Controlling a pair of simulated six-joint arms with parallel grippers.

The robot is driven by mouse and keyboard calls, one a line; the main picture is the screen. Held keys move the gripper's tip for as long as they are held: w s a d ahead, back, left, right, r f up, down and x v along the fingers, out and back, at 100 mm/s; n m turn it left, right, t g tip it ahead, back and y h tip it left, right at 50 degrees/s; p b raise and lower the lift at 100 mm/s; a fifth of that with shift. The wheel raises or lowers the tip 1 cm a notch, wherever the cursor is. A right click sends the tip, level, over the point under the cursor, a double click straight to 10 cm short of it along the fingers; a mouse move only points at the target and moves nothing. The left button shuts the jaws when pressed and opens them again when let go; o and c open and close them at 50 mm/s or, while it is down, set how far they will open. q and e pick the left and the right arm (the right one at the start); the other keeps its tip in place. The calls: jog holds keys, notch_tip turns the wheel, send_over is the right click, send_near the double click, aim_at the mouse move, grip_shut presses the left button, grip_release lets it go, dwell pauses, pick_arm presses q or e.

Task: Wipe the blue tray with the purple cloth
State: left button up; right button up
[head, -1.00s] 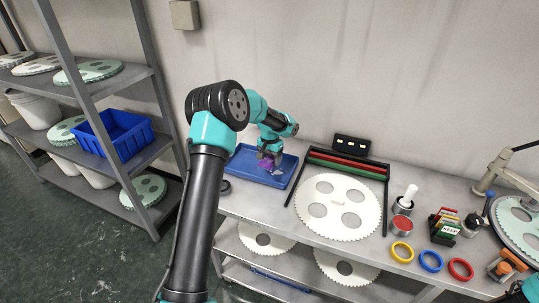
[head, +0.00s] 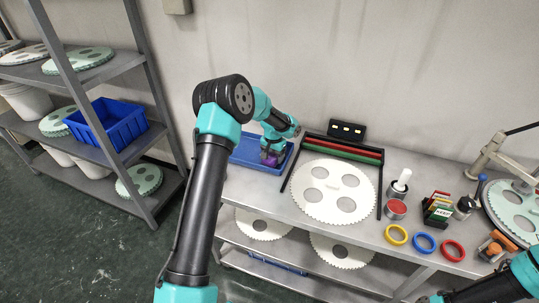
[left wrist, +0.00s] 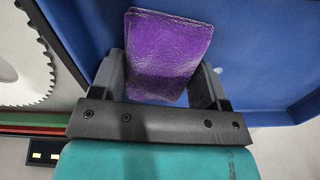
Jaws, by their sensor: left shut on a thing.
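The blue tray (head: 246,150) lies on the left end of the grey bench, partly hidden behind my left arm. My left gripper (head: 268,156) is over its right part, pointing down. It is shut on the purple cloth (head: 265,160). In the left wrist view the cloth (left wrist: 168,52) shows as a creased purple pad between the two fingers, with the blue tray (left wrist: 265,40) behind it. A small pale spot shows on the tray beside the right finger. I cannot tell whether the cloth touches the tray. Of my right arm only links show at the lower right.
A large white toothed disc (head: 334,204) lies right of the tray, framed by dark rails. Farther right are a red-topped tin (head: 396,209), coloured rings (head: 424,242) and a lapping machine (head: 510,205). A shelf rack (head: 165,190) stands at the left.

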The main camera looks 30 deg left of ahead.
pick_arm(q)
jog(key=a, duration=0.3)
jog(key=shift+s+a, duration=0.25)
jog(key=shift+s, duration=0.1)
notch_tip(320, 180, up, 8)
dwell(0.3)
jog(key=shift+d, duration=0.1)
dwell(0.4)
